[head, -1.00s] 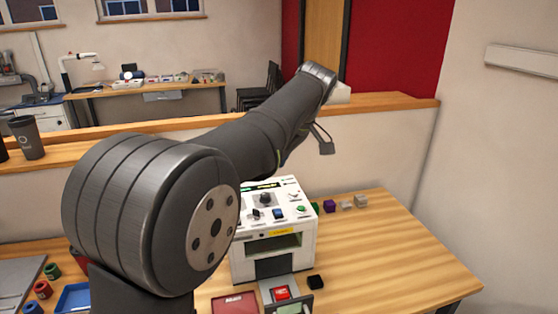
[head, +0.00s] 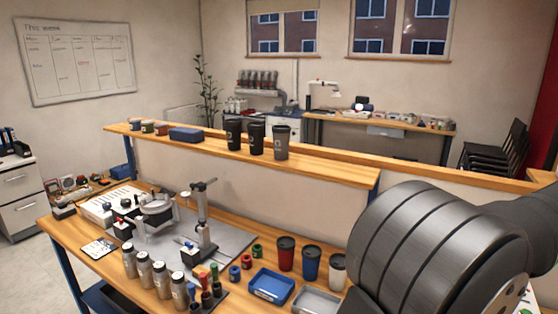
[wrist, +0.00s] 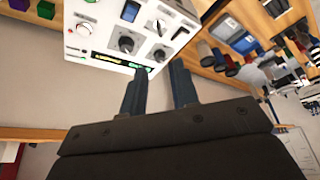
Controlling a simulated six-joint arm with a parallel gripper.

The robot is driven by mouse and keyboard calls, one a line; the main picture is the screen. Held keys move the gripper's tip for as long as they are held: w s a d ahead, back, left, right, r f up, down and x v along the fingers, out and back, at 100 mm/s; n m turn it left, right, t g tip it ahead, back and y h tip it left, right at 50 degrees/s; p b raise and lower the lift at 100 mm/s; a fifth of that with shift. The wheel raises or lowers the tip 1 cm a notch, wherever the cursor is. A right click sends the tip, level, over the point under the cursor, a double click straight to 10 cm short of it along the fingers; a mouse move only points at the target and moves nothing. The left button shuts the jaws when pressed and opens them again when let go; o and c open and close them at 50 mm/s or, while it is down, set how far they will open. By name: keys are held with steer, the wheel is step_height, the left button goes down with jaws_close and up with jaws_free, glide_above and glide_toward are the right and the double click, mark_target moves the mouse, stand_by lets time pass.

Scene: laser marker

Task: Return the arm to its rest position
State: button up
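My gripper (wrist: 158,68) shows in the wrist view with its two dark fingers apart and nothing visible between them. Beyond the fingertips is the white machine (wrist: 102,38) with knobs and a lit display; the fingers appear apart from it, but the exact distance is unclear. In the head view my dark grey arm fills the lower right, and my gripper is outside that picture. The arm hides most of what stands on the right side of the table.
The wooden table (head: 75,232) carries a laser marker on a grey plate (head: 235,240), several metal bottles, a blue tray (head: 272,285), a grey tray (head: 315,302) and three cups. Dark tumblers (head: 256,136) stand on the raised ledge (head: 330,172) behind.

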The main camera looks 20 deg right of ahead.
steer(key=x, duration=1.4)
steer(key=shift+w+f, duration=0.15)
steer(key=v, duration=1.7)
steer(key=x, duration=1.7)
steer(key=shift+a+f, duration=0.1)
steer(key=shift+f, duration=0.1)
steer(key=shift+r+m+h, duration=0.25)
steer(key=shift+m+h, duration=0.15)
steer(key=shift+m, duration=0.5)
steer(key=m+h, duration=0.1)
steer(key=m, duration=0.2)
steer(key=m+g+h, duration=0.1)
steer(key=m, duration=0.3)
steer(key=shift+w+a, duration=0.1)
steer(key=shift+a, duration=0.1)
steer(key=shift+w+m+g+h, duration=0.1)
steer(key=shift+m+g+h, duration=0.25)
steer(key=shift+m, duration=0.75)
steer(key=shift+m+g+h, duration=0.25)
steer(key=shift+m+g, duration=0.2)
steer(key=shift+m, duration=0.65)
steer(key=shift+m+g+h, duration=0.3)
steer(key=shift+m+g, duration=0.4)
steer(key=shift+m, duration=1.2)
